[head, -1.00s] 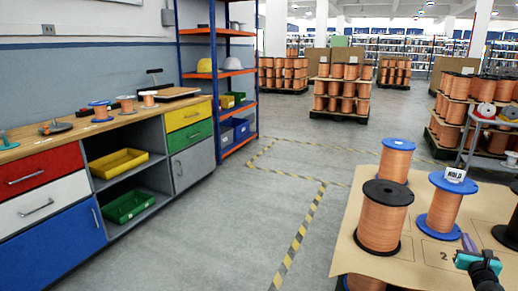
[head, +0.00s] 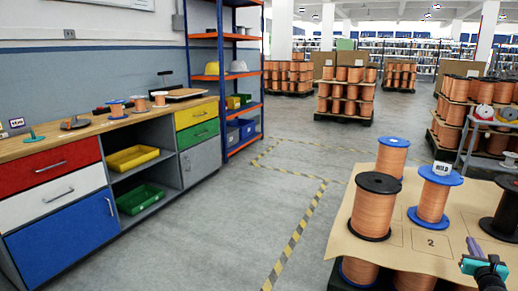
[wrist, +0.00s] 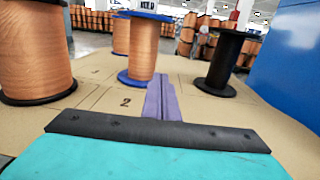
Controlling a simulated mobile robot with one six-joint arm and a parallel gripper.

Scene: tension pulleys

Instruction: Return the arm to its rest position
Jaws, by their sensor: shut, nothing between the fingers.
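My gripper (head: 474,246) is at the lower right of the head view, its purple fingers closed together and empty. In the wrist view the closed fingers (wrist: 161,98) point forward above the cardboard sheet (wrist: 105,122), close to the printed number 2. A copper spool with blue flanges (head: 433,203) stands upright ahead of the fingers, with a small label block (head: 442,169) on top. It also shows in the wrist view (wrist: 142,50). A copper spool with black flanges (head: 373,208) stands to its left. The rest of my arm is mostly outside the views.
A dark-flanged spool (head: 505,215) stands to the right of my gripper. Another blue-flanged spool (head: 391,157) stands behind. A workbench (head: 80,139) with drawers lines the left wall, beside an orange and blue shelf (head: 234,75). The floor (head: 235,215) between bench and pallet is clear.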

